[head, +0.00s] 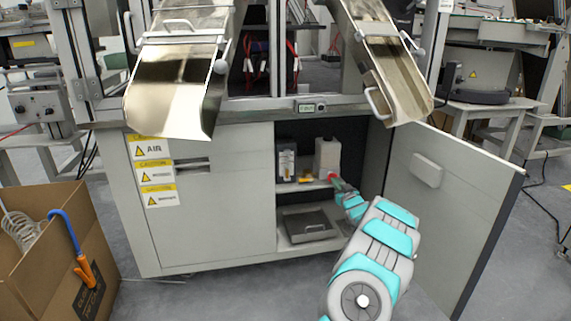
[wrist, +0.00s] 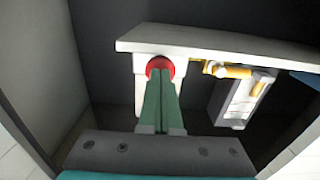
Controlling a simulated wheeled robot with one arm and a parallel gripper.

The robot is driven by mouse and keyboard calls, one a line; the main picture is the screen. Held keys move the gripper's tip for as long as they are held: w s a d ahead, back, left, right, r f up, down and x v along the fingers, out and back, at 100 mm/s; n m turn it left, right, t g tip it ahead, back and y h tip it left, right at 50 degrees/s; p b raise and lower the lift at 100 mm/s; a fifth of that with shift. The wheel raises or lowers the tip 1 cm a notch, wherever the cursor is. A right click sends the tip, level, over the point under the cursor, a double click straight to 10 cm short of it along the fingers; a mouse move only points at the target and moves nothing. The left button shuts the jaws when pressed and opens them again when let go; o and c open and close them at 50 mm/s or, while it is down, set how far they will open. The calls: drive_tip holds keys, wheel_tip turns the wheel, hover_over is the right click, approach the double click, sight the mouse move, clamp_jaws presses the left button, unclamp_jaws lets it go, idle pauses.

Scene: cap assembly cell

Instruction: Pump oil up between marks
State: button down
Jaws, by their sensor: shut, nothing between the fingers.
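My gripper (head: 335,180) reaches into the open cabinet at shelf height. Its two green fingers (wrist: 160,78) are shut together and empty. Their tips overlap a round red button (wrist: 160,66); I cannot tell whether they press it. A bit of red also shows at the gripper tip in the head view (head: 331,175). A white container (head: 328,155) stands on the shelf behind the tip. A dark container with a pale label or gauge (head: 286,160) stands to its left; this pale strip also shows in the wrist view (wrist: 245,98), which looks upside down. Oil level and marks are too small to read.
The shelf (wrist: 215,45) edge lies close to the fingers. Yellow fittings (wrist: 228,70) sit beside the button. The cabinet door (head: 445,200) stands open at right. A grey tray (head: 306,226) lies on the cabinet floor. A cardboard box (head: 50,250) stands at left.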

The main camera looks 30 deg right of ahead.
drive_tip(key=shift+w, duration=0.25)
drive_tip(key=shift+s, duration=0.15)
drive_tip(key=shift+v, duration=1.2)
drive_tip(key=shift+d, duration=0.1)
